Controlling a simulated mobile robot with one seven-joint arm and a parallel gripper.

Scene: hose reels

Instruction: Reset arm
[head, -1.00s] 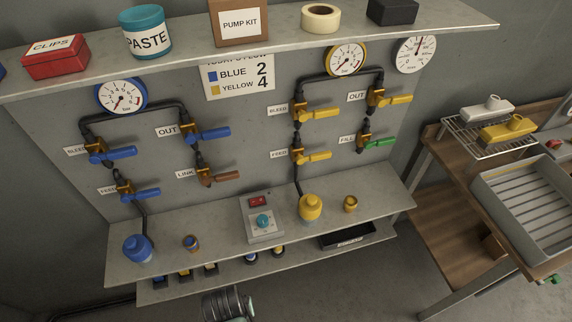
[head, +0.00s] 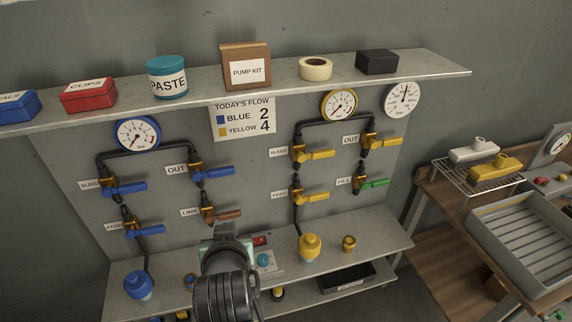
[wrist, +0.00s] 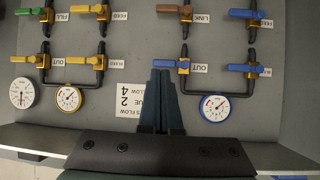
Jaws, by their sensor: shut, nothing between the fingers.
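My arm rises at the bottom middle of the head view, in front of the lower shelf and the pump box. My gripper (wrist: 161,85) shows in the wrist view with its two dark fingers together and nothing between them. It points toward the grey panel (wrist: 145,30), over the flow sign and between the blue and yellow valve groups. In the head view the fingers are hidden behind my wrist.
The panel carries a blue gauge (head: 138,133), a yellow gauge (head: 339,104) and several lever valves. A shelf (head: 215,105) above holds a paste jar (head: 167,77) and boxes. A bench (head: 440,190) with a grey tray (head: 475,212) stands at right.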

